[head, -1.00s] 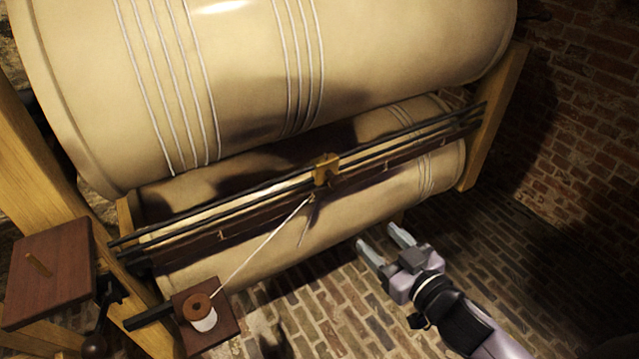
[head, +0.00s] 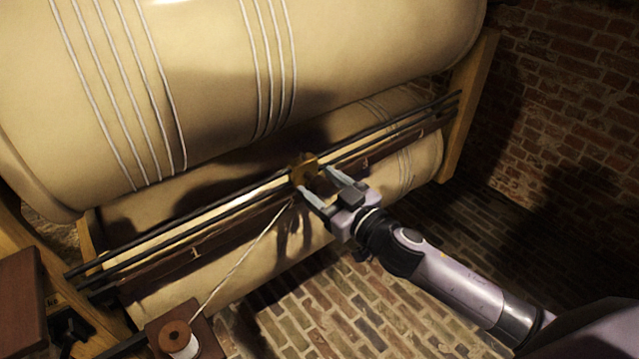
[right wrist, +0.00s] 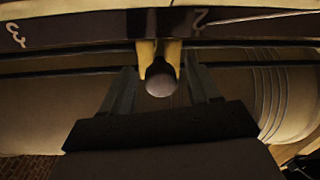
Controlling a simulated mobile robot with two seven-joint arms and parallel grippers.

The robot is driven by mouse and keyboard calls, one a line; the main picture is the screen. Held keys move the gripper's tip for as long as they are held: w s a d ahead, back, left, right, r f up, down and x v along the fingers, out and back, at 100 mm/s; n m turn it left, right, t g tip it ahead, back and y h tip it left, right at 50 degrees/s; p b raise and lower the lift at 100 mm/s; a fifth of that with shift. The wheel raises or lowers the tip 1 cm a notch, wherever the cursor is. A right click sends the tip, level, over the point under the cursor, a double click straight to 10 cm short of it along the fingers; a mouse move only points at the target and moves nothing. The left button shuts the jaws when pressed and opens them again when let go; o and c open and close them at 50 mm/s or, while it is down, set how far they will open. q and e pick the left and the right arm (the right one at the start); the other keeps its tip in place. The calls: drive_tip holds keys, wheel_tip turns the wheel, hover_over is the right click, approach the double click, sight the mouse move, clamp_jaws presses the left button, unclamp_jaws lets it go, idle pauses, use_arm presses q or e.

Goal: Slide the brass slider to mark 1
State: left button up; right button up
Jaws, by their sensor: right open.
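The brass slider (head: 303,168) sits on the dark rails (head: 205,213) between the two big drums, close to mark 2 (right wrist: 198,19). Mark 1 (head: 197,252) is farther down the rail to the left in the head view. My right gripper (head: 316,181) is open, with its fingertips at the slider. In the right wrist view, the slider's brass body and round knob (right wrist: 161,79) show between the open fingers (right wrist: 162,88), with gaps on both sides. Contact cannot be told. My left gripper is not in view.
A pale cord (head: 245,257) runs from a spool (head: 180,343) at lower left up toward the slider. The upper drum (head: 215,70) hangs close above the rails. Wooden posts (head: 468,105) stand at both ends. The brick floor below is clear.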

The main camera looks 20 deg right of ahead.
drive_tip(key=shift+w+a, duration=0.2)
drive_tip(key=shift+w, duration=0.15)
clamp_jaws()
drive_tip(key=shift+a, duration=0.1)
